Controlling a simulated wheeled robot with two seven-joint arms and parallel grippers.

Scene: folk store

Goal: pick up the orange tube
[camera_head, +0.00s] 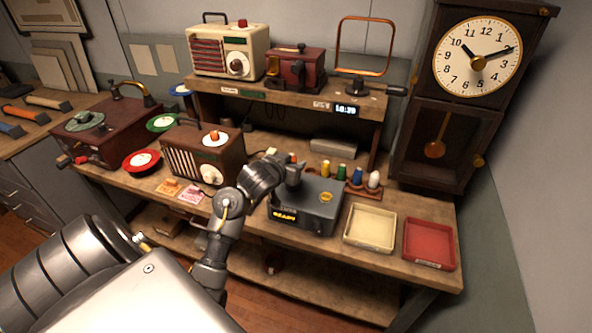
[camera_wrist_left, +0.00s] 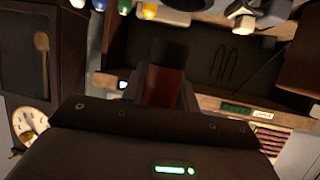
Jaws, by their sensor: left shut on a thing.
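My left gripper (camera_head: 292,170) is above the back of the grey box marked READY (camera_head: 305,208). In the left wrist view the gripper (camera_wrist_left: 166,95) is shut on a reddish-orange piece with a dark end, which I take for the orange tube (camera_wrist_left: 165,88). In the head view only a small orange-red bit shows at the fingertips, and the rest is hidden by the gripper. My right gripper is not in view.
A cream tray (camera_head: 370,243) and a red tray (camera_head: 430,262) lie at the bench's right end. A brown radio (camera_head: 190,160) stands left of my forearm. The upper shelf (camera_head: 285,98) rises behind the gripper, and a tall clock (camera_head: 440,130) stands at the right.

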